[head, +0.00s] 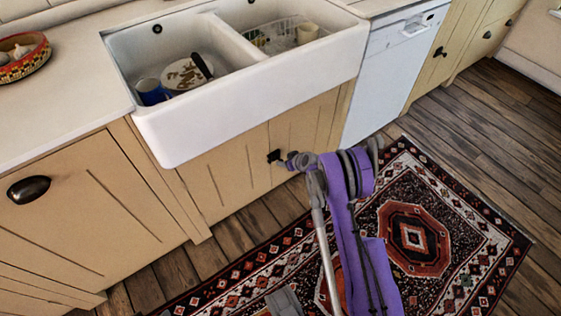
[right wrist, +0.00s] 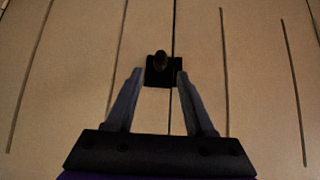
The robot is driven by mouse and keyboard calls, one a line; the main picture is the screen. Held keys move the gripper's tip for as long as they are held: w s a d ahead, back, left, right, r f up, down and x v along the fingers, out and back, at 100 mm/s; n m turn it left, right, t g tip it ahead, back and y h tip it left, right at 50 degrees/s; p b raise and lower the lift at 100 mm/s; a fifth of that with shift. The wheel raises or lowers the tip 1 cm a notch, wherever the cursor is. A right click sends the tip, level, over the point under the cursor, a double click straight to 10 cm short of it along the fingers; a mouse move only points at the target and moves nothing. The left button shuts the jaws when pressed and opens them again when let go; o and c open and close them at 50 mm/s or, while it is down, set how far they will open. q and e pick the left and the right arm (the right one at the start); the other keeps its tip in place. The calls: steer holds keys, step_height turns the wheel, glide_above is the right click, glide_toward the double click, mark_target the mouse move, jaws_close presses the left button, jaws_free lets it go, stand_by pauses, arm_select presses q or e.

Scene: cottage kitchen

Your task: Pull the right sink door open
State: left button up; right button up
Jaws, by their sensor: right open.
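The right sink door (head: 305,127) is a tan panel under the white sink and stands shut, beside the left sink door (head: 225,175). A black knob (head: 274,156) on a dark square plate sits near the seam between the doors; I cannot tell surely which door carries it. My right gripper (head: 290,159) is open at the knob. In the right wrist view, the knob (right wrist: 160,62) shows just beyond and between the fingertips of this gripper (right wrist: 159,75), and neither finger clearly touches it. My left gripper is not in view.
The double sink (head: 230,110) juts out above the doors and holds dishes. A white dishwasher (head: 395,70) stands right of the doors. A patterned rug (head: 470,225) lies on the wooden floor in front. A drawer with a dark cup handle (head: 28,189) is at left.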

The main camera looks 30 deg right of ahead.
mark_target(282, 160)
steer(key=shift+b+x, duration=0.4)
steer(key=shift+x, duration=1.8)
steer(key=shift+c, duration=0.3)
jaws_close()
